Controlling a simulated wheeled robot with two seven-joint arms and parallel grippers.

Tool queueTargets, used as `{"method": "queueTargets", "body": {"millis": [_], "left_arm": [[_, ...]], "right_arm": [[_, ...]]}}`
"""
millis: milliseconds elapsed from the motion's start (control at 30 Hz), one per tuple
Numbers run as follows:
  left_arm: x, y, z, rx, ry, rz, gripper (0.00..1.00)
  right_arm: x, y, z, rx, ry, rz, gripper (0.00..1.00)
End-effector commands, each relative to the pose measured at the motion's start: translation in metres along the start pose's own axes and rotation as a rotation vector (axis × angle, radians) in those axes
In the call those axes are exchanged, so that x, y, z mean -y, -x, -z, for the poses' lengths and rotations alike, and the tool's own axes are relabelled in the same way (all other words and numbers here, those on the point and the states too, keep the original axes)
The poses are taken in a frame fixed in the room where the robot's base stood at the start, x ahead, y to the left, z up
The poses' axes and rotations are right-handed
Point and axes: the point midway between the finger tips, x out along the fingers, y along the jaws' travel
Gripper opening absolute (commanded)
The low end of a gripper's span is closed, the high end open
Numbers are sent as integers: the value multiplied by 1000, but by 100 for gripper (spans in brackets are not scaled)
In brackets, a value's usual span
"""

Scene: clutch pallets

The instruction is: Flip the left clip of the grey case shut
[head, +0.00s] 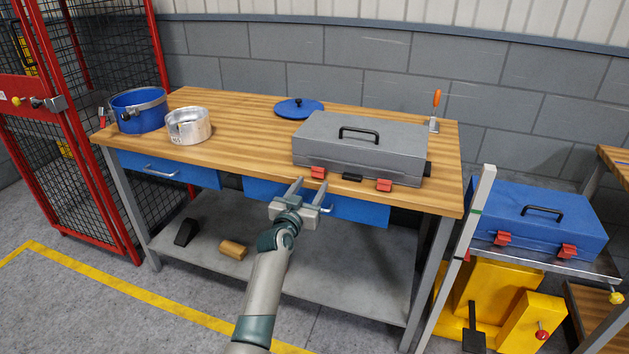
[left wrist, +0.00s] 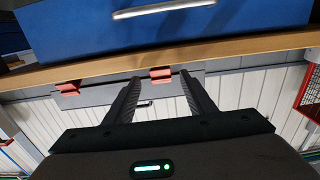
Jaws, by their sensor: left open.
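The grey case (head: 362,143) stands closed on the wooden workbench, lid down, with a black handle on top. Its left red clip (head: 318,172) and right red clip (head: 384,185) are on the front side. I cannot tell whether the left clip is latched. My left gripper (head: 311,187) is open and empty, just in front of and below the left clip. In the left wrist view, which is upside down, the left clip (left wrist: 160,75) shows between the two fingers, beyond their tips. The right clip (left wrist: 69,88) is off to the left there. My right gripper is out of view.
The bench front edge and blue drawer (head: 350,209) lie close to my left gripper. A blue pot (head: 138,112), metal ring (head: 188,127), blue lid (head: 298,107) and orange-handled clamp (head: 435,110) are on the bench. A blue case (head: 541,222) stands on a right-hand stand.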

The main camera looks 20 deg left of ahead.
Motion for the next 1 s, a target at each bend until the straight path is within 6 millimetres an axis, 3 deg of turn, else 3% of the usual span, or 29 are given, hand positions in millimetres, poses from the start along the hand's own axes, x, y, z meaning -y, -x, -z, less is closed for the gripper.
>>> {"method": "queueTargets", "body": {"millis": [300, 733, 900, 1000], "left_arm": [[1, -33, 0, 0, 0, 0, 50], [0, -38, 0, 1, 0, 0, 50], [0, -38, 0, 1, 0, 0, 12], [0, -38, 0, 1, 0, 1, 9]], "right_arm": [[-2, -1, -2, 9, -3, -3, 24], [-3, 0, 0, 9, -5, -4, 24], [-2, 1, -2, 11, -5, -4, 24], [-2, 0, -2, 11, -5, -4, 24]]}}
